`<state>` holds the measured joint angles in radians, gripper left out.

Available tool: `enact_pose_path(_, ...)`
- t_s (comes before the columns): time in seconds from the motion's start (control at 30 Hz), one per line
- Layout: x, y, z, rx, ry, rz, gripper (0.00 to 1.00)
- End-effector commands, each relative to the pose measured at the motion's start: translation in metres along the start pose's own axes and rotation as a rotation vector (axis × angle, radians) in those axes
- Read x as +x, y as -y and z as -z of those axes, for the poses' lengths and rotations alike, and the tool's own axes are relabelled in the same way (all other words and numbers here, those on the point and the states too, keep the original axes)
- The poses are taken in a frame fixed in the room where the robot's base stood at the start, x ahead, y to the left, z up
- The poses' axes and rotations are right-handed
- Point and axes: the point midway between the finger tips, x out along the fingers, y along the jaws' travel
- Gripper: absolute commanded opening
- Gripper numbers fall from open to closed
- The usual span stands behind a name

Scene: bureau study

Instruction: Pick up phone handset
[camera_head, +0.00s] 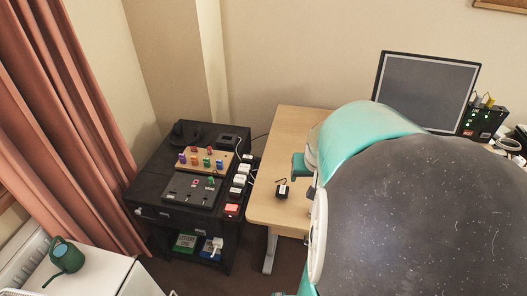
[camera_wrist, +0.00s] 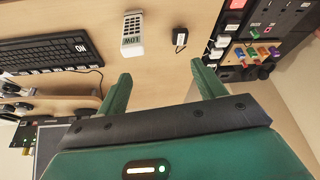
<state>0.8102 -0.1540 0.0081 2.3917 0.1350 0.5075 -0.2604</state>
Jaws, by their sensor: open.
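My gripper (camera_wrist: 160,75) is open and empty, its two green fingers spread above the wooden desk in the wrist view. In the head view, my own arm hides most of it. A white keypad device (camera_wrist: 132,34) marked "LOW" lies on the desk beyond the fingers; I cannot tell whether it is the phone handset. A dark curved object (camera_head: 184,133) at the back left of the black cabinet may be a handset, but it is too small to tell. The gripper is apart from both.
A small black box with a wire (camera_wrist: 180,38) lies on the desk (camera_head: 270,150); a black keyboard (camera_wrist: 50,54) lies to the left in the wrist view. The black cabinet (camera_head: 150,190) carries coloured knobs and switches. A monitor (camera_head: 427,90) stands at the desk's back.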

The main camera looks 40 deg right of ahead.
Motion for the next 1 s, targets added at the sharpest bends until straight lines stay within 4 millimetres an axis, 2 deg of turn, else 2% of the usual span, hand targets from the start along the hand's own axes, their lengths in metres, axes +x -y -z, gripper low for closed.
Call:
enact_pose_path(0.03, 0.01, -0.02, -0.001, 0.041, 0.008, -0.017, 0.69)
enact_pose_path(0.1, 0.019, -0.037, -0.002, 0.073, 0.012, -0.031, 0.69)
enact_pose_path(0.2, 0.026, -0.05, -0.003, 0.093, 0.014, -0.042, 0.69)
enact_pose_path(0.37, 0.043, -0.054, -0.004, 0.098, 0.016, -0.044, 0.69)
enact_pose_path(0.7, 0.094, -0.057, -0.007, 0.097, 0.016, -0.043, 0.69)
enact_pose_path(1.0, 0.115, -0.058, -0.009, 0.096, 0.014, -0.044, 0.69)
